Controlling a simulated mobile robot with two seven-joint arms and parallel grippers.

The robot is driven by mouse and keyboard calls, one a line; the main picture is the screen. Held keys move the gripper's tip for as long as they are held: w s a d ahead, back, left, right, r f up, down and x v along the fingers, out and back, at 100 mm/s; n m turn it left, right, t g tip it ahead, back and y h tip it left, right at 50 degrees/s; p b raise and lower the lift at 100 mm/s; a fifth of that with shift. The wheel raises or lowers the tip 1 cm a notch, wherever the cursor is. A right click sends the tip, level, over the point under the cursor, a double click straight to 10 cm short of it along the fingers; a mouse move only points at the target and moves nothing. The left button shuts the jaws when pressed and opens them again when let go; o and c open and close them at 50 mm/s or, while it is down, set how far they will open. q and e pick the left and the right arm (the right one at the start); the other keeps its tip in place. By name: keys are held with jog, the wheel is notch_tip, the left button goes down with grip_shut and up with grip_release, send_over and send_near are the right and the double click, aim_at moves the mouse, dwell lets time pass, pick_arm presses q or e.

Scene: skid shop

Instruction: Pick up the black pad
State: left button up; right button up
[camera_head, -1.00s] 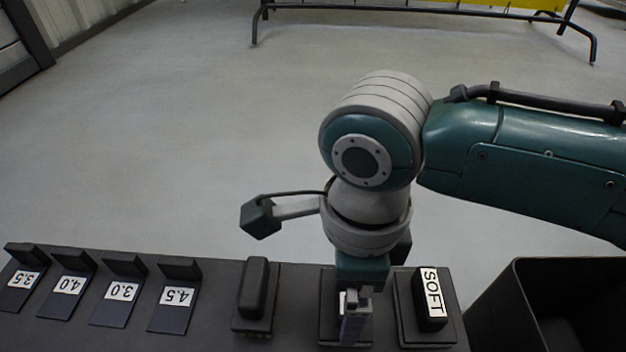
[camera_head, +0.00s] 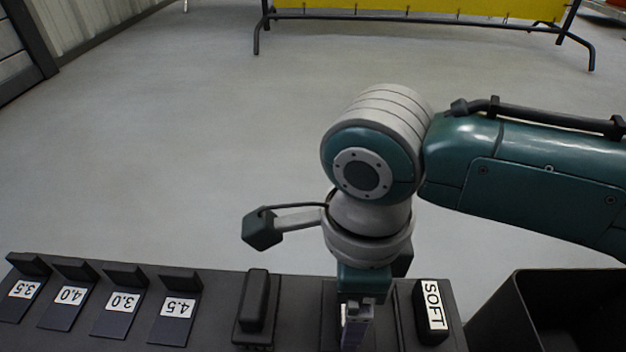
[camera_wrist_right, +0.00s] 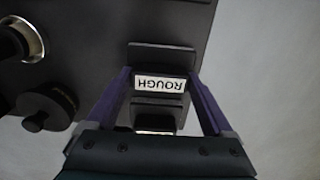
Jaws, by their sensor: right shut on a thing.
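My right gripper (camera_head: 355,332) reaches down over the dark table between a plain black block and a block marked SOFT. In the right wrist view its purple fingers (camera_wrist_right: 160,76) are shut on a black pad (camera_wrist_right: 158,103) with a white label reading ROUGH. The pad sits between the fingertips; in the head view the gripper hides most of it. Whether it touches its base cannot be told. The plain black block (camera_head: 256,300) stands left of the gripper and the SOFT block (camera_head: 431,312) right of it. My left gripper is not in view.
Several dark holders (camera_head: 177,308) with number labels line the table's left side. A black open bin (camera_head: 540,290) stands at the right. The wrist view shows a round black knob (camera_wrist_right: 45,110) on the left. The grey floor beyond is clear up to a yellow-topped stand (camera_head: 420,8).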

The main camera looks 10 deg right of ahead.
notch_tip(320, 180, up, 20)
jog(key=p, duration=1.6)
jog(key=shift+f, duration=0.15)
